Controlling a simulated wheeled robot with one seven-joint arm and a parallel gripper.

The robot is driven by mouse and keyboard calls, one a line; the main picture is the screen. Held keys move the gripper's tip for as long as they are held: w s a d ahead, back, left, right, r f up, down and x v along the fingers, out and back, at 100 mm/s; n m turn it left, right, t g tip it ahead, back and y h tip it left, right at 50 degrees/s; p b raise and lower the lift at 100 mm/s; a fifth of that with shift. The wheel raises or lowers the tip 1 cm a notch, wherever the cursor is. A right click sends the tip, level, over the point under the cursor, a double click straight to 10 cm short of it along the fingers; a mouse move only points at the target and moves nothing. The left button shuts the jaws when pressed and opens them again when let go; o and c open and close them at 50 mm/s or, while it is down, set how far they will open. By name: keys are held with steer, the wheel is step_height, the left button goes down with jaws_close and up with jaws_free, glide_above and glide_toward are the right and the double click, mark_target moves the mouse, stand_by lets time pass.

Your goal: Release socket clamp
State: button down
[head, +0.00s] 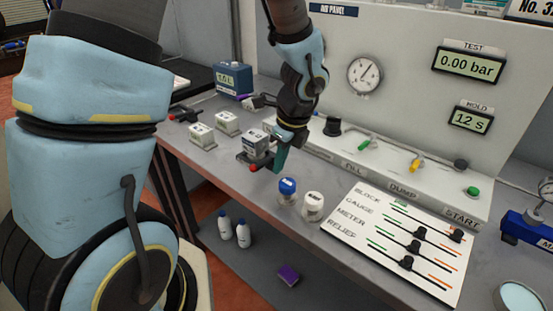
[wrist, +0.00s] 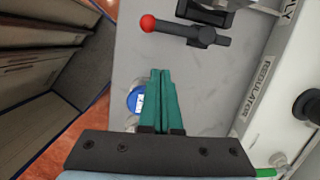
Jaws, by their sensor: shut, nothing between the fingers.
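A dark clamp (head: 243,158) with a red knob on its handle (head: 253,168) sits on the bench beside a grey labelled block (head: 256,143). In the wrist view the clamp handle (wrist: 190,32) lies across the top, its red ball at the left end and dark clamp parts above it. My gripper (head: 279,160) points down just right of the red knob. Its teal fingers (wrist: 162,75) are shut together and empty, with a visible space between their tips and the handle. Part of the clamp is hidden by the block and my arm.
A blue-capped jar (head: 287,187) and a white-capped jar (head: 313,201) stand close in front. Several white blocks and another red-knobbed clamp (head: 187,115) are at left. The valve panel (head: 345,165) rises behind; a slider board (head: 390,262) lies right.

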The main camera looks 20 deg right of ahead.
steer(key=b+v, duration=0.1)
steer(key=v, duration=0.9)
steer(key=shift+w+a, duration=0.1)
steer(key=shift+a, duration=0.05)
